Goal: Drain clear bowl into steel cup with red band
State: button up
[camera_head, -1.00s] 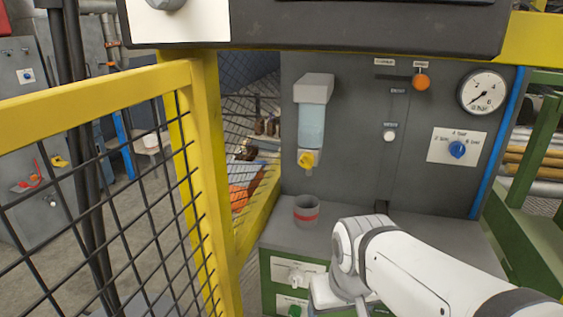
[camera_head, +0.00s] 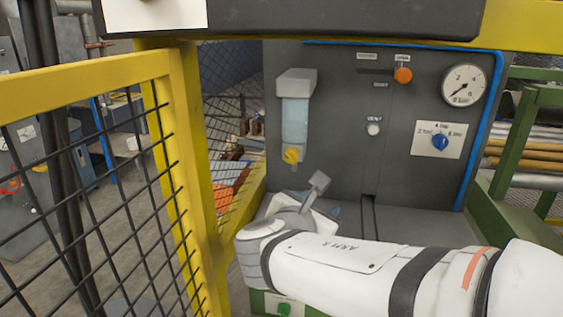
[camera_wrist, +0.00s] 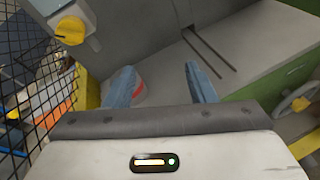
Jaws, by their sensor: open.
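The clear bowl (camera_head: 295,122), pale and bluish, hangs under a grey head on the dark panel. A yellow drain knob (camera_head: 291,155) is at its bottom; the knob also shows at the upper left of the wrist view (camera_wrist: 70,30). The steel cup with red band (camera_wrist: 139,92) shows only in part in the wrist view, beside my left finger, which hides some of it. In the head view my arm hides the cup. My gripper (camera_wrist: 158,70) is open, its two bluish fingers apart above the grey bench. I cannot tell whether a finger touches the cup.
A yellow mesh fence (camera_head: 90,190) stands close on the left of my arm. The panel carries a gauge (camera_head: 464,86), a blue selector knob (camera_head: 440,142) and an orange knob (camera_head: 403,75). The grey bench top (camera_wrist: 245,68) is clear right of my fingers, with a slot in it.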

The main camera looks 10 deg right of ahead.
aim_at(290, 159)
jog(key=w+a+r+n+t+y, duration=0.2)
jog(key=w+a+r+n+t, duration=0.1)
jog(key=a+r+n+t, duration=0.3)
jog(key=shift+n+g, duration=0.6)
jog(key=shift+g, duration=0.1)
jog(key=x, duration=0.7)
jog(key=shift+w+f, duration=0.1)
jog(key=shift+f, duration=0.2)
jog(key=shift+c, duration=0.3)
jog(key=c, duration=0.9)
